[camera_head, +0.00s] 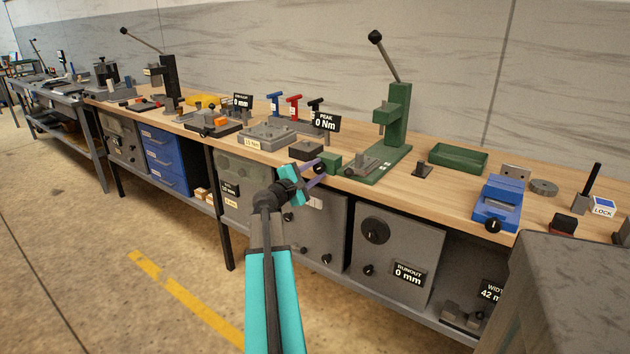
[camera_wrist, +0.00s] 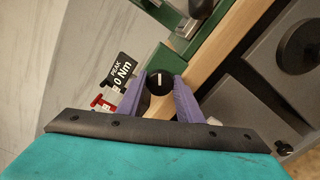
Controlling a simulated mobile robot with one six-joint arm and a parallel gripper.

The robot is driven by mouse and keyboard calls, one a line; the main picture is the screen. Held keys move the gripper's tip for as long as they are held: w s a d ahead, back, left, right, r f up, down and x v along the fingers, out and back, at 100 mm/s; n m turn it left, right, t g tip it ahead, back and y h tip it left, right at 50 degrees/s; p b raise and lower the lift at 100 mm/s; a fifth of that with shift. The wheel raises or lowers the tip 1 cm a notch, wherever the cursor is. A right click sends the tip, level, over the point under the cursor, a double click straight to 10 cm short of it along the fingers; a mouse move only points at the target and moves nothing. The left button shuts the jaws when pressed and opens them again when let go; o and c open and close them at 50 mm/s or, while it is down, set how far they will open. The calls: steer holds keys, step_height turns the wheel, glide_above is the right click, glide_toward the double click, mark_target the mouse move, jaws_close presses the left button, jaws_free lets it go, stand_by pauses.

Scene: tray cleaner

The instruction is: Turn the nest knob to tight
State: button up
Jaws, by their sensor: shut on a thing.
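The nest knob (camera_wrist: 160,84) is a round black knob with a white pointer line. In the wrist view it sits between the two purple fingers of my gripper (camera_wrist: 161,79), which are shut on it. The pointer line stands about upright in that view. In the head view my gripper (camera_head: 316,171) reaches the front edge of the bench. The knob is at the front of a small green block (camera_head: 330,161) beside the green lever press (camera_head: 392,125). The fingers partly hide the knob there. I see no readable tight mark.
The wooden bench (camera_head: 470,178) carries a sign reading PEAK 0 Nm (camera_head: 325,122), red and blue T-handles, a green tray (camera_head: 459,157) and a blue vise (camera_head: 498,203). Grey cabinets (camera_head: 398,245) stand below. The floor in front is clear.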

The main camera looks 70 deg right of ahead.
steer(key=m+b, duration=0.3)
steer(key=b, duration=0.2)
steer(key=shift+w+d+b, duration=0.15)
steer(key=shift+b, duration=0.15)
steer(key=m+b, duration=0.2)
steer(key=b, duration=0.1)
steer(key=shift+m, duration=0.3)
steer(key=shift+r+m+b, duration=0.15)
steer(key=shift+m+b, duration=0.15)
steer(key=shift+b, duration=0.05)
steer(key=o, duration=1)
steer(key=shift+o, duration=0.2)
steer(key=shift+a+f, duration=0.2)
steer(key=shift+v, duration=0.85)
steer(key=v, duration=1.1)
steer(key=shift+a+p, duration=0.4)
